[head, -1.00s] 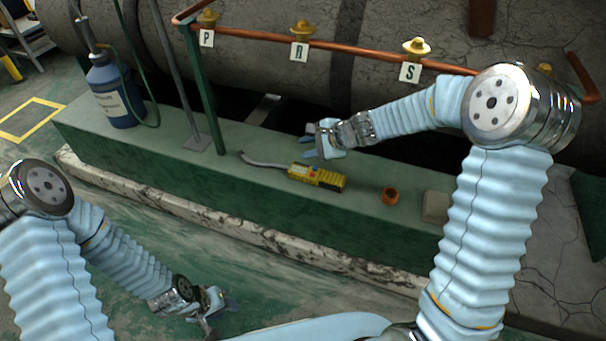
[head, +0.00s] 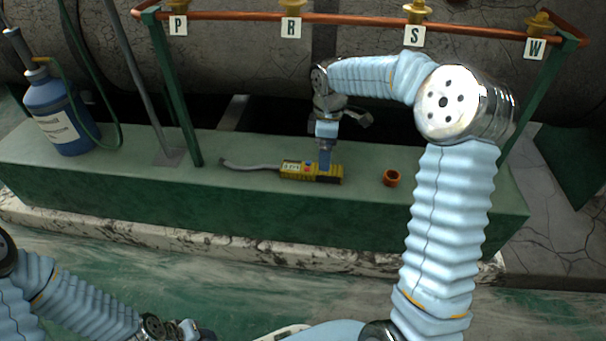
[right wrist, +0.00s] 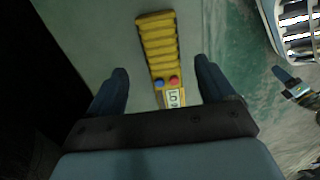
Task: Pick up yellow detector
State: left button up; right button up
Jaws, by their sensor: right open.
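The yellow detector (head: 297,172) lies on the green ledge, with a grey flexible probe (head: 245,166) running left from it. In the right wrist view the detector (right wrist: 160,45) shows a ribbed yellow body, a blue and a red button and a small display. My right gripper (head: 325,165) points down over the detector in the head view. Its open fingers (right wrist: 162,85) stand on either side of the detector's line in the wrist view, with gaps on both sides. My left gripper (head: 195,333) is at the bottom edge, partly cut off, its jaws unclear.
A copper pipe (head: 350,20) with valves labelled P, R, S, W runs behind. Green posts stand at both ends.

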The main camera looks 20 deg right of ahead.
notch_tip(320, 180, down, 7)
jog(key=shift+s+a+r+b, duration=0.1)
jog(key=shift+r+b, duration=0.05)
jog(key=shift+b, duration=0.7)
jog(key=shift+r, duration=0.1)
jog(key=c, duration=1)
jog(key=shift+r, duration=0.55)
notch_tip(320, 180, up, 2)
jog(key=shift+r+p, duration=0.25)
jog(key=shift+p, duration=0.3)
jog(key=s+a+r+p, duration=0.1)
jog(key=s+r+p, duration=0.1)
jog(key=s+r, duration=0.2)
jog(key=s+a+r+p, duration=0.2)
jog(key=s+r, duration=0.3)
jog(key=s+a+r+p, duration=0.1)
jog(key=s+r+p, duration=0.1)
jog(key=s+r, duration=0.2)
jog(key=shift+s+a+r, duration=0.15)
jog(key=shift+r, duration=0.55)
